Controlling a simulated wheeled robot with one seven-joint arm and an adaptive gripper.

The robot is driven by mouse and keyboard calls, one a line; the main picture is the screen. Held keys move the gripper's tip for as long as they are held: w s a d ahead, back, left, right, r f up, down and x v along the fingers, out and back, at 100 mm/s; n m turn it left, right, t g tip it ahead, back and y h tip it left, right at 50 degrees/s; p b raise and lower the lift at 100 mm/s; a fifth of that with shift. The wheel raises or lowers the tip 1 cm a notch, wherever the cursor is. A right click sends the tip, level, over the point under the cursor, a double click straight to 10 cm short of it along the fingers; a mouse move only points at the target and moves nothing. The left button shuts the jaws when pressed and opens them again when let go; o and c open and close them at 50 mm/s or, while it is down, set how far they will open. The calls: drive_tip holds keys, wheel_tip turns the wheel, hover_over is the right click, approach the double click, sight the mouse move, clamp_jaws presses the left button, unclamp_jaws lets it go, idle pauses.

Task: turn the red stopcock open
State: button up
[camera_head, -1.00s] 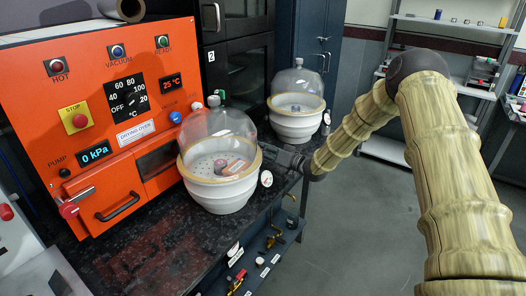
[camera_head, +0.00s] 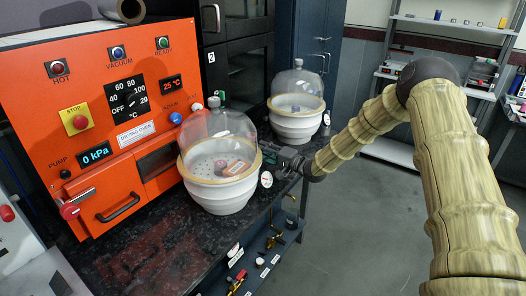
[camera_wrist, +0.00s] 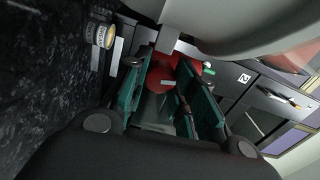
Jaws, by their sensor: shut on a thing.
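The red stopcock (camera_wrist: 163,70) shows in the wrist view between the teal fingers of my gripper (camera_wrist: 164,84). The fingers are closed on it, one on each side. Its lower part is hidden by the fingers, and I cannot tell its exact angle. In the head view my gripper (camera_head: 268,154) is at the right side of the front desiccator (camera_head: 217,190), a white bowl with a clear dome. The stopcock itself is not clearly visible there.
A small gauge (camera_head: 266,179) sits at the front desiccator's right. A second desiccator (camera_head: 297,122) stands behind. The orange drying oven (camera_head: 60,150) is at the left on the dark bench (camera_head: 160,240). Open floor lies right of the bench.

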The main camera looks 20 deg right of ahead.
drive_tip(key=shift+d+m, duration=0.1)
drive_tip(key=shift+m, duration=1.3)
drive_tip(key=o, duration=1)
drive_tip(key=shift+o, duration=0.2)
drive_tip(key=v, duration=1.2)
drive_tip(key=shift+w+f, duration=0.1)
